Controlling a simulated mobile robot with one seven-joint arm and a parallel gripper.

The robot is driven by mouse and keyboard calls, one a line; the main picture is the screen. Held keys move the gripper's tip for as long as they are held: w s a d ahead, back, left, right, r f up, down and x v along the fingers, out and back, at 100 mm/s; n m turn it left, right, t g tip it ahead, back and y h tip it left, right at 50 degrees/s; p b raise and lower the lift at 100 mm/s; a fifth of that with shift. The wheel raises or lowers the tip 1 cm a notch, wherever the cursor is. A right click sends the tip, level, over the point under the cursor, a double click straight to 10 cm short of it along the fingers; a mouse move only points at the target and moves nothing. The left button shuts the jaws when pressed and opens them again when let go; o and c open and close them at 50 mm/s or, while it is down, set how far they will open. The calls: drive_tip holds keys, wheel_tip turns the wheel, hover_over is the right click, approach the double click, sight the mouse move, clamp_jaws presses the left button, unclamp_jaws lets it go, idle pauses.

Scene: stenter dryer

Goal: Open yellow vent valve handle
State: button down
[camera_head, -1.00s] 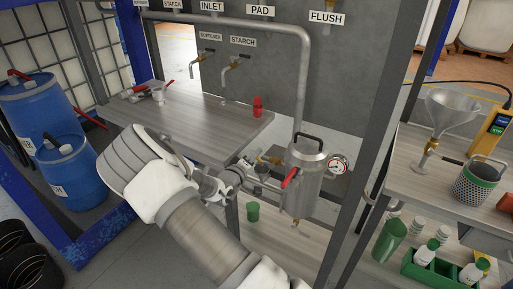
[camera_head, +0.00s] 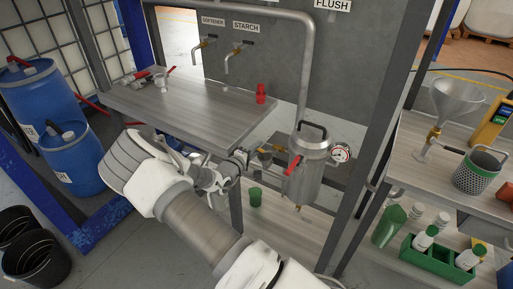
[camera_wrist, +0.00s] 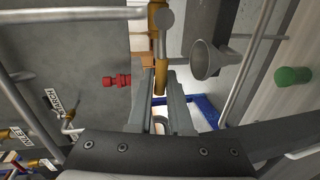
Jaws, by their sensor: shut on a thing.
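In the wrist view a yellow-brass bar (camera_wrist: 160,78), which looks like the vent valve handle, lies between the fingertips of my gripper (camera_wrist: 161,84). The fingers are shut on it. A grey rod with a round end (camera_wrist: 165,19) overlaps its upper part. In the head view my gripper (camera_head: 237,164) is beside the pipework left of the steel canister (camera_head: 307,167). A small brass fitting (camera_head: 265,153) shows just right of it. The handle itself cannot be told apart there, being small and partly behind my gripper.
The canister carries a red lever (camera_head: 293,163) and has a pressure gauge (camera_head: 340,153) beside it. A steel funnel (camera_wrist: 207,60) is close right of my fingers.

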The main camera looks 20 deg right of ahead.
drive_tip(key=c, duration=0.8)
unclamp_jaws()
drive_tip(key=shift+c, duration=0.2)
drive_tip(key=p+v, duration=0.1)
drive_tip(key=v, duration=1.6)
drive_tip(key=shift+a, duration=0.2)
